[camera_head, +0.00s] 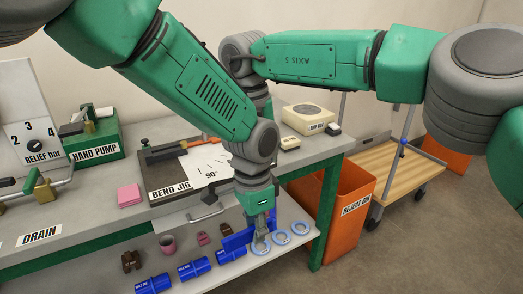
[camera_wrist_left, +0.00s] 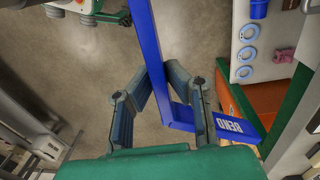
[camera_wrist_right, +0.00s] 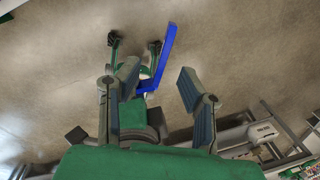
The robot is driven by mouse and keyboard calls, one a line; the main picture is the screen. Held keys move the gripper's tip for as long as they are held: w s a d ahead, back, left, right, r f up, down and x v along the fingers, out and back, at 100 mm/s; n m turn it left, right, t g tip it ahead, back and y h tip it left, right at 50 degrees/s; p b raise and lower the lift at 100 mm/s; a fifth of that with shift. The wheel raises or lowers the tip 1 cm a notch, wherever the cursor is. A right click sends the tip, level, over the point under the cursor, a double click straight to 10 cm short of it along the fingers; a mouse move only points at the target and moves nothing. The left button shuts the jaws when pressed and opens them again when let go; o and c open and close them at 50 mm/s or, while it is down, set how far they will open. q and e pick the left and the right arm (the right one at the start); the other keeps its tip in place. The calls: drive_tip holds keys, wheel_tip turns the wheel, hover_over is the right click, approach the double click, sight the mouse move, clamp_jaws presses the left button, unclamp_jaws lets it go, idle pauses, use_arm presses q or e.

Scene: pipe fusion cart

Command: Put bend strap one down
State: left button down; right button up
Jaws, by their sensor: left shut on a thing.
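The bend strap is a blue L-shaped bar marked "BEND" in the left wrist view (camera_wrist_left: 160,60). My left gripper (camera_wrist_left: 160,80) is shut on its long leg, with the short leg extending to the right. In the head view, part of the strap (camera_head: 237,241) shows beside my left gripper (camera_head: 262,240), in front of the lower shelf. I cannot tell whether it touches anything there. The right wrist view also shows the strap (camera_wrist_right: 166,55) in my left gripper. My right gripper (camera_wrist_right: 157,72) is open and empty; the left arm hides it in the head view.
The bench has a bend jig (camera_head: 168,170), pink blocks (camera_head: 129,195) and a hand pump (camera_head: 95,135). The lower shelf (camera_head: 215,278) holds several blue couplings (camera_head: 192,268) and blue rings (camera_head: 281,237). An orange reject bin (camera_head: 345,225) and a wooden-topped cart (camera_head: 385,180) stand right.

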wheel_tip(320, 180, down, 11)
drive_tip(key=d, duration=0.1)
drive_tip(key=shift+d, duration=0.3)
clamp_jaws()
use_arm(q)
drive_tip(key=c, duration=1.5)
unclamp_jaws()
drive_tip(key=shift+r, duration=0.1)
